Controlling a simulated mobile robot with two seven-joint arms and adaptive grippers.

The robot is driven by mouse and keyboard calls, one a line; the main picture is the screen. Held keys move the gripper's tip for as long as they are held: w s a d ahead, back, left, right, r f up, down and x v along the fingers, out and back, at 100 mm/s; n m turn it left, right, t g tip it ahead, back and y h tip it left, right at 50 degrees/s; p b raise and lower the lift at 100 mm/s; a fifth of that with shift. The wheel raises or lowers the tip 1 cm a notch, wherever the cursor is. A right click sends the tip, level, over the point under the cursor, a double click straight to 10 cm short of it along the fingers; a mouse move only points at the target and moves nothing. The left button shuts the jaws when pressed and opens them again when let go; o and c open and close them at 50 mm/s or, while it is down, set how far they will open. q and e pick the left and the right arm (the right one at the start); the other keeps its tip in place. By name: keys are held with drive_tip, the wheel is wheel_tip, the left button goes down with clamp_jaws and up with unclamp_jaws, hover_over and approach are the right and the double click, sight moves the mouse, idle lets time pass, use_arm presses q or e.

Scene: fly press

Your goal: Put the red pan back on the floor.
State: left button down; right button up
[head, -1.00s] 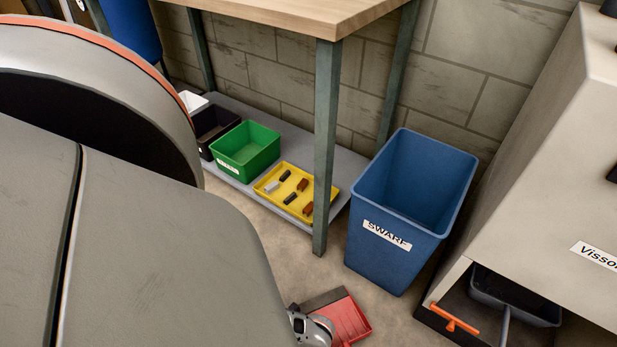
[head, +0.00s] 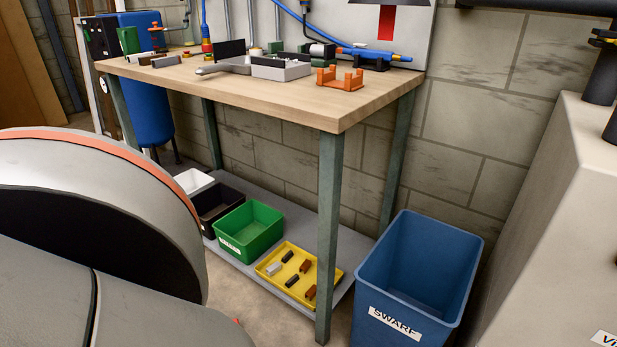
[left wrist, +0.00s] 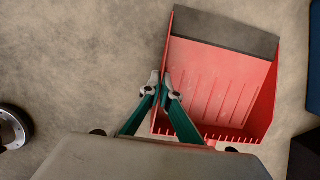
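The red pan (left wrist: 222,85) is in the left wrist view, right of centre, with a dark grey lip at its far edge and ribs on its floor. My left gripper (left wrist: 161,88) has its two green fingers on either side of the pan's left wall, with the tips shut on it. The pan lies open side up over the concrete floor (left wrist: 75,60); whether it touches the floor I cannot tell. The pan, both grippers and most of the floor are outside the head view or hidden by my own arm. My right gripper is not in view.
A blue SWARF bin (head: 415,280) stands right of the workbench (head: 330,108). Under the bench, a shelf (head: 222,255) carries a green box (head: 250,232), a yellow tray (head: 268,266) and dark and white boxes. A pale cabinet (head: 545,230) is at right.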

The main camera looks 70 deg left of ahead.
use_arm(q)
drive_tip(key=shift+f, duration=0.3)
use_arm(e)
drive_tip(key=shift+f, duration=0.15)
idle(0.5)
use_arm(q)
drive_tip(key=shift+w, duration=0.1)
idle(0.4)
drive_tip(key=c, duration=2.2)
unclamp_jaws()
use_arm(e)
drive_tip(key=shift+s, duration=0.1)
use_arm(q)
drive_tip(key=o, duration=0.5)
